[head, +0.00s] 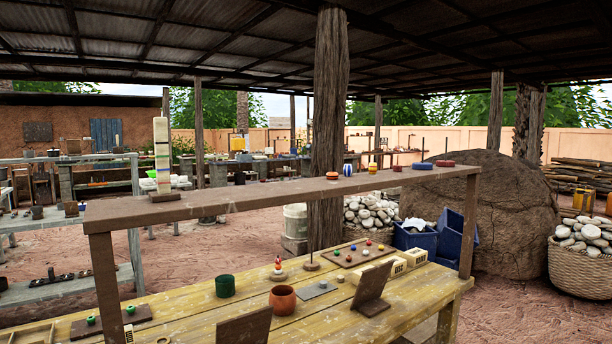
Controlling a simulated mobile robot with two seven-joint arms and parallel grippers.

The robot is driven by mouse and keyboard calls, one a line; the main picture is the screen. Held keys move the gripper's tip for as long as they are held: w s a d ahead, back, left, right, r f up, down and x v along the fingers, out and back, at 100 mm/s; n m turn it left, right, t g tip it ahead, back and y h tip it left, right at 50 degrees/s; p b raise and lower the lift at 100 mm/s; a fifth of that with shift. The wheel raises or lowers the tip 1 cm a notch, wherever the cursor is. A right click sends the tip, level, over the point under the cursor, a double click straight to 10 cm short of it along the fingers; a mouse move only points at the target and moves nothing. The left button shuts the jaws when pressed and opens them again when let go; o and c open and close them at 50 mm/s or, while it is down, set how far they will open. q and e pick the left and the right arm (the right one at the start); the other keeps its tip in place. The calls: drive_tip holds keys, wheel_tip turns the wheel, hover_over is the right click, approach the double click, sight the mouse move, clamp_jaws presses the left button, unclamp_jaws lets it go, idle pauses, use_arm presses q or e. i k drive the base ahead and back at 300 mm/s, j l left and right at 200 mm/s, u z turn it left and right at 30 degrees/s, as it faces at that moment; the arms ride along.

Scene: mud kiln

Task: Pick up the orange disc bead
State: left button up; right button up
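Several small disc beads sit in a row on the raised brown shelf plank (270,186). A small orange-looking disc (332,175) lies flat near the middle of the row. A yellow and orange disc or stack (372,168) sits farther right. The discs are too small to tell for certain which one is the orange disc bead. Neither of my grippers shows in the head view.
A striped upright post on a base (162,155) stands at the shelf's left. Below, the yellow wooden table (345,322) holds a green cup (225,286), a terracotta pot (282,299) and a bead board (358,253). A thick wooden pillar (330,90) rises behind the shelf.

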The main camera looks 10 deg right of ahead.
sight(330, 175)
drive_tip(key=i+l+u, duration=0.1)
drive_tip(key=l+u, duration=0.3)
drive_tip(key=l, duration=0.15)
drive_tip(key=l+u, duration=0.35)
drive_tip(key=l, duration=0.25)
drive_tip(key=l+u, duration=0.4)
drive_tip(key=l, duration=0.2)
drive_tip(key=k, duration=0.05)
